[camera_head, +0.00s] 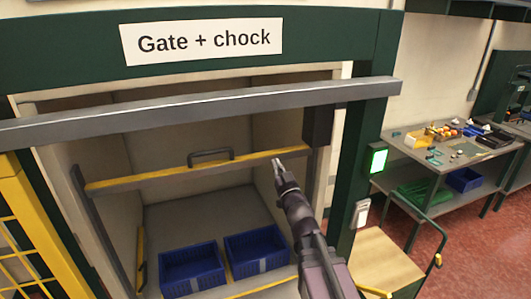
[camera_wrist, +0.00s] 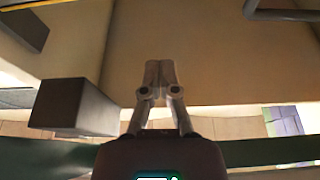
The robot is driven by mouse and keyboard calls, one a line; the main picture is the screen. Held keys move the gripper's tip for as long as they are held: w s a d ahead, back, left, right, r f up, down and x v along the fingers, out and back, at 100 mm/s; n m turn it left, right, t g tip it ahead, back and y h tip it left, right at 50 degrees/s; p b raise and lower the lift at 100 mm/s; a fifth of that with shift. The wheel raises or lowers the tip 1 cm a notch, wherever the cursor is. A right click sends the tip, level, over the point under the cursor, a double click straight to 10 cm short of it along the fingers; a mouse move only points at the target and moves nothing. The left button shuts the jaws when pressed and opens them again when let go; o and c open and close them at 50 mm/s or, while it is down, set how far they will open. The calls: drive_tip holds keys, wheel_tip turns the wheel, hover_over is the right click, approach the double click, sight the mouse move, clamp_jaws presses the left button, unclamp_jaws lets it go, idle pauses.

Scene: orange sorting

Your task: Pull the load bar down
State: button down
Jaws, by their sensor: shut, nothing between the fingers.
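The load bar (camera_head: 135,183) is a yellow bar across the inside of the bay, with a dark handle (camera_head: 211,154) standing up near its middle. My gripper (camera_head: 278,163) is shut and empty. Its tip overlaps the bar's right part in the head view, to the right of the handle; I cannot tell if it touches. In the wrist view the closed fingertips (camera_wrist: 160,72) point at a plain tan surface. A dark rod (camera_wrist: 290,14) shows at the top right there, and a yellow strip (camera_wrist: 32,5) at the top left.
A grey beam (camera_head: 200,108) crosses the bay front under the "Gate + chock" sign (camera_head: 201,40). Two blue crates (camera_head: 192,285) (camera_head: 256,265) sit on the bay floor. A green-lit box (camera_head: 378,159) is on the right post. A cluttered workbench (camera_head: 410,149) stands at the right.

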drive_tip(key=shift+w, duration=0.1)
wheel_tip(320, 180, up, 3)
drive_tip(key=p, duration=0.3)
hover_over(266, 155)
drive_tip(key=shift+r, duration=0.2)
drive_tip(key=shift+f+b, duration=1.85)
drive_tip(key=shift+f, duration=0.2)
